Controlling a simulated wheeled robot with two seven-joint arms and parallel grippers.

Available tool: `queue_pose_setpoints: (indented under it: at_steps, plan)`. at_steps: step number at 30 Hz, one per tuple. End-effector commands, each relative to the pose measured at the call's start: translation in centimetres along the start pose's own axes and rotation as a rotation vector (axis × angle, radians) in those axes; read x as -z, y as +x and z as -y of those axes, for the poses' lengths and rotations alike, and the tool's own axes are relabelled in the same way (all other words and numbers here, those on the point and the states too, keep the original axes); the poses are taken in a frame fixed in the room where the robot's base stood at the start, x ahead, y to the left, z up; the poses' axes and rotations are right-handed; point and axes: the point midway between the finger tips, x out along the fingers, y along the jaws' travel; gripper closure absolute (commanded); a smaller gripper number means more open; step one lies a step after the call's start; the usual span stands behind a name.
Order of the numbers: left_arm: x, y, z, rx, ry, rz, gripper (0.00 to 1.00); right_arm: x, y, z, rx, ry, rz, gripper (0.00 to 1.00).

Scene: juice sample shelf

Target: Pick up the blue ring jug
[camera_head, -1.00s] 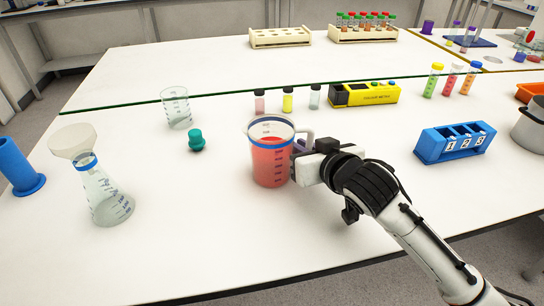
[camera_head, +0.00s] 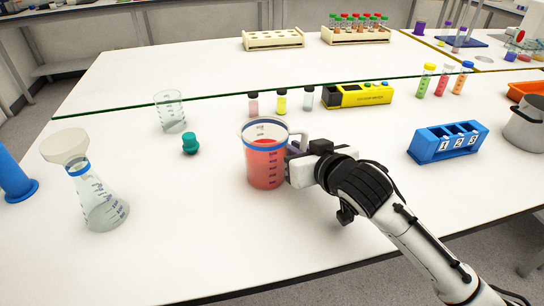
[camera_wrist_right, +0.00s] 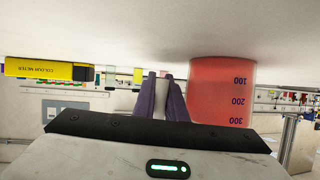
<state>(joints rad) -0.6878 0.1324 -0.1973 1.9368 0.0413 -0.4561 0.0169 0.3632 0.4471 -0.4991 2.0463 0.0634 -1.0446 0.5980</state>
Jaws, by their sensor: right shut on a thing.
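The blue ring jug (camera_head: 265,165) is a clear measuring jug with a blue band near its rim and red liquid inside. It stands upright near the middle of the white bench in the head view, and its handle faces right. My right gripper (camera_head: 294,152) is at the jug's right side, shut on the handle. In the right wrist view the purple fingers (camera_wrist_right: 161,100) are close together beside the red jug (camera_wrist_right: 222,90). The fingers partly hide the handle. I cannot tell whether the jug's base touches the bench. My left gripper is not in view.
A flask with a funnel (camera_head: 98,200), a clear beaker (camera_head: 170,112) and a teal stopper (camera_head: 190,143) stand to the left. Small vials (camera_head: 281,101) and a yellow colour meter (camera_head: 358,95) are behind. A blue numbered rack (camera_head: 447,142) is to the right. The bench front is clear.

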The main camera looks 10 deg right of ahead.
Motion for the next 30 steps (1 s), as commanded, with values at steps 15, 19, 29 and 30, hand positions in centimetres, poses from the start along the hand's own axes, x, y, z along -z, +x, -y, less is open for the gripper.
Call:
queue_pose_setpoints:
  at_steps: [15,19,29,30]
  plan:
    - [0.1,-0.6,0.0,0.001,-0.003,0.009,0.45,6.9,-2.7,0.4,0.002,0.003,-0.011,1.00]
    - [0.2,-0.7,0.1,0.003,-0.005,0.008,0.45,8.6,-3.5,0.5,0.001,0.002,-0.009,1.00]
    - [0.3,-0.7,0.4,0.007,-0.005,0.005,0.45,9.5,-3.9,0.5,0.001,0.002,-0.005,1.00]
    - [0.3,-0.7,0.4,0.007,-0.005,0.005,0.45,9.5,-3.9,0.5,0.001,0.002,-0.005,1.00]
